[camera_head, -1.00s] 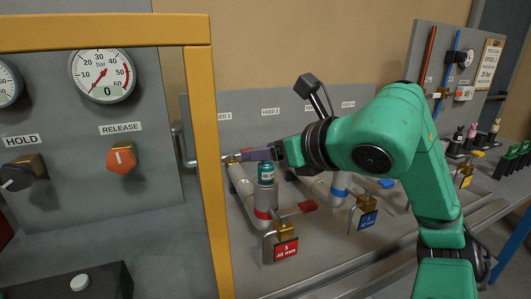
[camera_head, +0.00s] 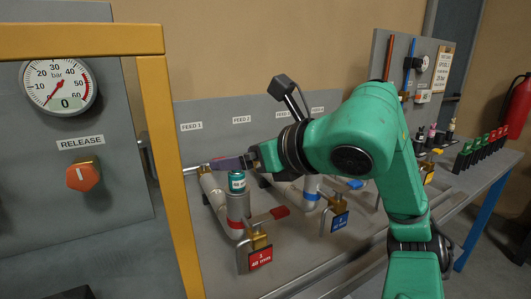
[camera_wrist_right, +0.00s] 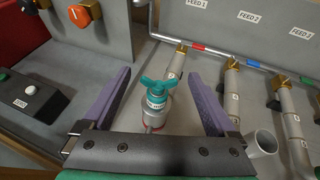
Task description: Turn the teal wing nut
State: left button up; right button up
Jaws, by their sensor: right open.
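The teal wing nut (camera_wrist_right: 157,90) sits on top of an upright grey pipe stub with a red band. Its two wings spread left and right in the right wrist view. In the head view its teal body (camera_head: 237,182) shows just under my gripper, with the wings mostly hidden. My right gripper (camera_wrist_right: 160,76) is open, its purple fingers on either side of the wing nut with clear gaps on both sides. It also shows in the head view (camera_head: 228,163), above the teal body. My left gripper is not in view.
A yellow frame post (camera_head: 175,170) stands left of the pipe, near my gripper. Brass valves with a red tag (camera_head: 260,259) and a blue tag (camera_head: 339,222) sit in front. An open grey pipe end (camera_wrist_right: 262,142) is right of the nut. A gauge panel (camera_head: 110,200) is left.

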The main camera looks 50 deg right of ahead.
jog(key=v, duration=1.2)
jog(key=shift+s+r+b, duration=0.15)
jog(key=shift+s+b, duration=0.2)
jog(key=shift+d, duration=0.1)
